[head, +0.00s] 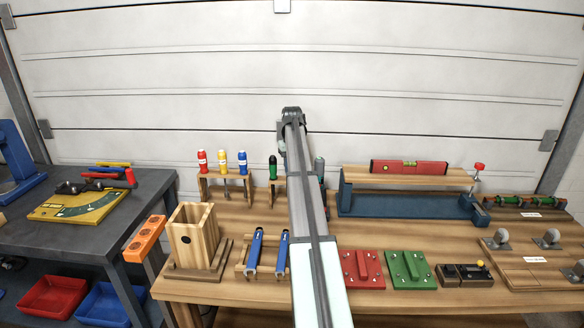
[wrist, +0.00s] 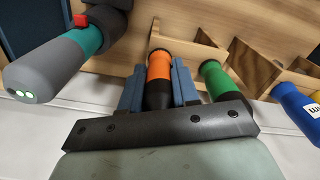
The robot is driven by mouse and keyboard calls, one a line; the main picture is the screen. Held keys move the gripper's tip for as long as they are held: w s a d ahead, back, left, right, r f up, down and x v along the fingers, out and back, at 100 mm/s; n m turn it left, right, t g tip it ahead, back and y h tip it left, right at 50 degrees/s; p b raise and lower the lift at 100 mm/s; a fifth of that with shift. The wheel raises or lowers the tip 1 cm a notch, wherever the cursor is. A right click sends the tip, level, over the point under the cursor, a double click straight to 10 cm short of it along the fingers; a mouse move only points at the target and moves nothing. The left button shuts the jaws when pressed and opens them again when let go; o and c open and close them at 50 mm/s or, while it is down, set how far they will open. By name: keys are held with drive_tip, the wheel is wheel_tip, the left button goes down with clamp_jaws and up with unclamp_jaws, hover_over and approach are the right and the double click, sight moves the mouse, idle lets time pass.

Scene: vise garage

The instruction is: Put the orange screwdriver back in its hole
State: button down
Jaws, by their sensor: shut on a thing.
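The orange screwdriver (wrist: 159,68) has an orange handle with a dark end, and stands between the two blue fingers of my gripper (wrist: 158,85) in the wrist view. My gripper is shut on this handle. The handle's far end lies close to the wooden rack (wrist: 190,55); its shaft and the hole are hidden, so I cannot tell whether it is in the hole. A green screwdriver (wrist: 218,80) stands beside it, in the same rack. In the head view my arm hides the orange screwdriver and the fingers; the green screwdriver (head: 272,168) shows left of my arm.
A grey and teal tool (wrist: 60,62) with a red button is close to my gripper on the left in the wrist view. Red, yellow and blue screwdrivers (head: 222,161) stand in a rack to the left. A blue vise-like bench (head: 400,205) stands right of my arm.

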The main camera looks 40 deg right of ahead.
drive_tip(key=shift+c, duration=2.2)
unclamp_jaws()
drive_tip(key=shift+r, duration=0.15)
drive_tip(key=shift+r, duration=3.4)
